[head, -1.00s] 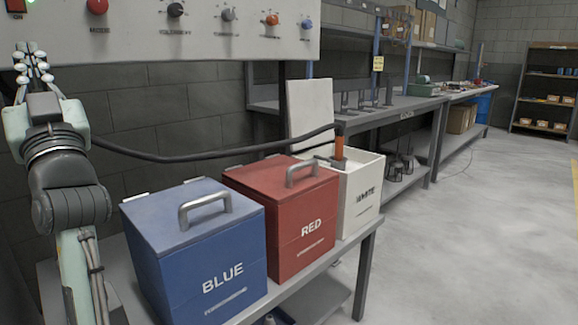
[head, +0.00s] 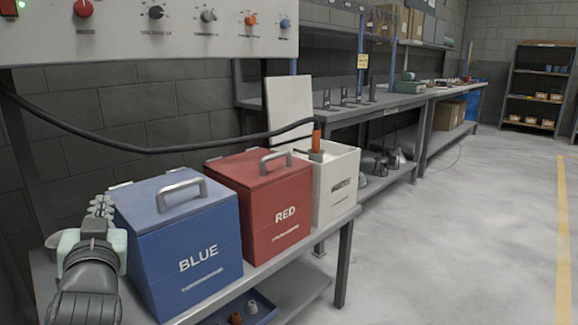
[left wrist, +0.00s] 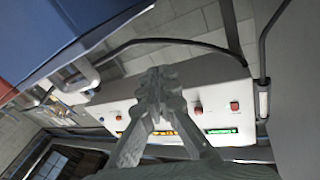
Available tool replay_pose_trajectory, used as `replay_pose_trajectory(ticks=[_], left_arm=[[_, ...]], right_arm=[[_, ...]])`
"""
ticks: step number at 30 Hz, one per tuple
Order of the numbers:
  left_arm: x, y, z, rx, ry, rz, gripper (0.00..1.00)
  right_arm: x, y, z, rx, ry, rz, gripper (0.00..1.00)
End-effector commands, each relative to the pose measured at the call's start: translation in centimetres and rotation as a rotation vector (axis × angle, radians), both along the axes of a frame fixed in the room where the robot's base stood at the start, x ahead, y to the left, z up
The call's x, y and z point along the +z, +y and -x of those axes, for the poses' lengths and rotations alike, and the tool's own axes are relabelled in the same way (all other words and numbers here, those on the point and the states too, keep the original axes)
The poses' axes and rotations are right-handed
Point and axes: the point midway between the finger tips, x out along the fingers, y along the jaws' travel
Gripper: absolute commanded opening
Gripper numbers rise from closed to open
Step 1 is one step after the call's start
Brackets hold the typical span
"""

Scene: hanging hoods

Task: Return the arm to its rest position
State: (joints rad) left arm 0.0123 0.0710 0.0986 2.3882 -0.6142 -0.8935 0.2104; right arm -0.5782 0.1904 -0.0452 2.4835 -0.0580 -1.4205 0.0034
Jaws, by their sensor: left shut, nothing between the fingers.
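My left arm and gripper (head: 101,208) are at the lower left of the head view, just left of the blue box (head: 180,240). The gripper is shut and empty; its closed fingers also show in the left wrist view (left wrist: 160,90). The blue box and the red box (head: 262,205) have their lids down, each with a grey handle. The white box (head: 338,195) stands open with its lid (head: 290,108) upright behind it. An orange-handled item (head: 316,138) sticks up out of it. My right gripper is not in view.
The boxes stand on a grey table (head: 343,225). A panel with knobs (head: 120,25) hangs above, with a dark cable (head: 150,150) sagging across behind the boxes. Small items sit in a blue bin (head: 258,306) on the lower shelf. The floor at right is clear.

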Motion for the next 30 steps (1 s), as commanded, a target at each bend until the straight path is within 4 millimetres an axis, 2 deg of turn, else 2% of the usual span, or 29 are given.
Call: replay_pose_trajectory(ticks=[1, 4, 6, 9, 12, 18, 23, 25, 30], left_arm=[[-4.0, -0.9, 0.6, -0.030, 0.105, 0.029, 0.00], [-11.1, -2.9, 2.5, -0.094, 0.308, 0.091, 0.00], [-15.8, -4.5, 4.4, -0.139, 0.449, 0.133, 0.00], [-21.1, -6.6, 7.6, -0.197, 0.623, 0.181, 0.00], [-24.9, -8.3, 10.8, -0.244, 0.763, 0.221, 0.00], [-29.8, -11.0, 16.2, -0.320, 0.969, 0.276, 0.00], [-32.4, -12.7, 20.3, -0.371, 1.105, 0.312, 0.00], [-33.3, -12.5, 20.3, -0.365, 1.140, 0.323, 0.00], [-37.3, -11.7, 20.3, -0.339, 1.210, 0.348, 0.00]], right_arm=[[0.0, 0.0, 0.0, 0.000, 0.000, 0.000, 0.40], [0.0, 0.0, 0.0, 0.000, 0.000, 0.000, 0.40], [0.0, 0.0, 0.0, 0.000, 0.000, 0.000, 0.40], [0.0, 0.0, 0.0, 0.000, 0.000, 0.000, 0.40], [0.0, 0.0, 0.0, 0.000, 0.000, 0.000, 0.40], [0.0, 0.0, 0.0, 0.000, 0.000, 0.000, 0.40], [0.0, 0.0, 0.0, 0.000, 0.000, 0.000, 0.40], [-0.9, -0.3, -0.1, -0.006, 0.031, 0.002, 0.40], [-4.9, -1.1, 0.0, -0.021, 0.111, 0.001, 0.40]])
